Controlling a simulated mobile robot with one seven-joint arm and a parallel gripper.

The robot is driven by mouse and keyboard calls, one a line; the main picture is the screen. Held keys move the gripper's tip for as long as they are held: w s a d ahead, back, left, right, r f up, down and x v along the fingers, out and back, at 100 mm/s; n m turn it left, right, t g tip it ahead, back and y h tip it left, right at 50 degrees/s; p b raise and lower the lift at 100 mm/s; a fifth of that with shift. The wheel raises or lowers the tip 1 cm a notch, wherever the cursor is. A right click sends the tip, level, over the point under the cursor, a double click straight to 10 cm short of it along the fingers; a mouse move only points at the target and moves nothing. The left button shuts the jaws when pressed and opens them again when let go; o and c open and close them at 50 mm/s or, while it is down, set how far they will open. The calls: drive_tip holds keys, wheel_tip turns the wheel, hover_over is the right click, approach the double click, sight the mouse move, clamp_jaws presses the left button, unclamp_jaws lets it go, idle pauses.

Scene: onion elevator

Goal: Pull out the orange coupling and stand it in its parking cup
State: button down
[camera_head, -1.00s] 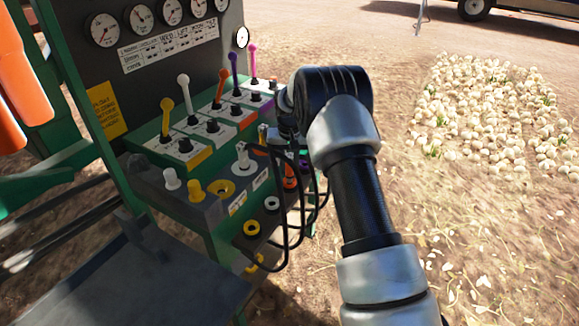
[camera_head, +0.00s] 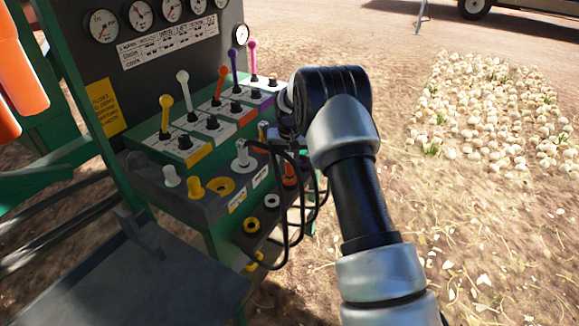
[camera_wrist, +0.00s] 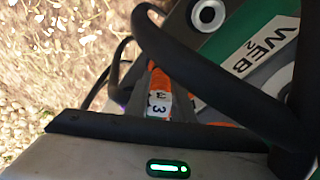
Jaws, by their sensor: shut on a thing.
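My gripper (camera_head: 272,134) is at the right end of the console's socket row, mostly hidden by my wrist and by black hoses. It is shut, and it appears to hold the orange coupling. In the wrist view an orange body with a white label marked 3 (camera_wrist: 158,90) shows between the hoses; its ends are hidden. In the head view an orange part (camera_head: 290,173) shows behind the hoses near the lower ledge. I cannot tell there whether it is the coupling or its parking cup, or whether the coupling is clear of its socket.
Black hoses (camera_head: 284,205) loop in front of the ledge. A yellow cup (camera_head: 251,226) and a white cup (camera_head: 272,201) are on it. Several coloured levers (camera_head: 221,82) rise behind. Open ground lies to the right.

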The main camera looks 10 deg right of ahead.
drive_tip(key=shift+f+b, duration=0.35)
drive_tip(key=shift+f, duration=0.2)
idle(0.5)
drive_tip(key=c, duration=1.4)
unclamp_jaws()
drive_tip(key=shift+c, duration=0.2)
drive_tip(key=shift+a, duration=0.1)
